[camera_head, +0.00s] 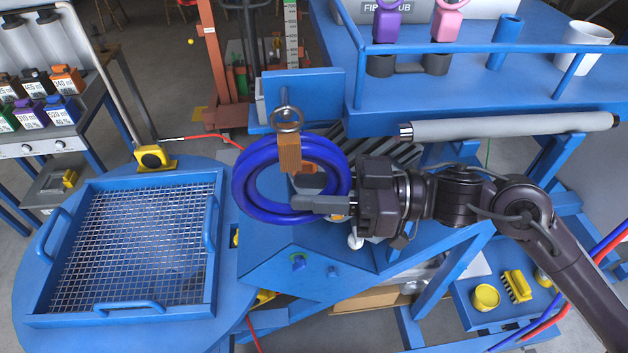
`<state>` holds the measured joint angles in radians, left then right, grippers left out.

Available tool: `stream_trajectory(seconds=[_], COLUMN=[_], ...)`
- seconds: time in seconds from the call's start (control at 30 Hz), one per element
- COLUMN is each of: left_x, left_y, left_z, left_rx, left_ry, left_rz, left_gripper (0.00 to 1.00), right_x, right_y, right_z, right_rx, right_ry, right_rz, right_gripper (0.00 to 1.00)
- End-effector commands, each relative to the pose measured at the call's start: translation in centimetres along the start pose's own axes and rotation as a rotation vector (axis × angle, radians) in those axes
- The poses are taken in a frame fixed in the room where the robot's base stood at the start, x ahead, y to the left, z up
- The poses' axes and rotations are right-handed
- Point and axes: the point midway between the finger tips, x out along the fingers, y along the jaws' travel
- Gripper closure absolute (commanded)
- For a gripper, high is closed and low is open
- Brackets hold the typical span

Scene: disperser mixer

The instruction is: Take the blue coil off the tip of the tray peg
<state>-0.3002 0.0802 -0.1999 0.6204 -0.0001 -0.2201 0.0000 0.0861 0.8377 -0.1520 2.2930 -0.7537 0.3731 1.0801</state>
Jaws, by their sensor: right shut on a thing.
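The blue coil (246,193) is a thick ring of several turns at the centre of the head view, tilted toward me above a blue stand (300,275). My right gripper (312,203) reaches in from the right and is shut on the coil's right side, one grey finger lying across it into the opening. A metal ring (287,120) and an orange-brown block (289,155) overlap the coil's upper part. Grey and brown parts show inside the coil, but I cannot tell which is the tray peg or whether the coil is still around it. My left gripper is out of view.
A blue tray with wire mesh (140,250) lies on the round blue table at left. A grey roller (510,127) and a blue railed shelf (480,75) are close above my right arm. Yellow items (486,296) sit low at right.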

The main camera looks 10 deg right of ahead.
Motion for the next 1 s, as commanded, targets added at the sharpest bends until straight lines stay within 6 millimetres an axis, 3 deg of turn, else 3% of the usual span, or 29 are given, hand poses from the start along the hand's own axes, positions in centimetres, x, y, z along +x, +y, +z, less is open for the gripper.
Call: stream_trajectory(seconds=[0.8, 1.0], left_x=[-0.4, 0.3], left_y=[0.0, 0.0], left_z=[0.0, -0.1], left_rx=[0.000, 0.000], left_ry=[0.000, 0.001], left_rz=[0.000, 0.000], left_gripper=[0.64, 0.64], right_x=[-0.5, -0.2], right_y=[-2.8, -2.3], right_z=[0.0, 0.5], right_rx=[-0.004, -0.005], right_ry=[0.006, 0.009], right_rz=[-0.001, 0.033], right_gripper=[1.00, 1.00])
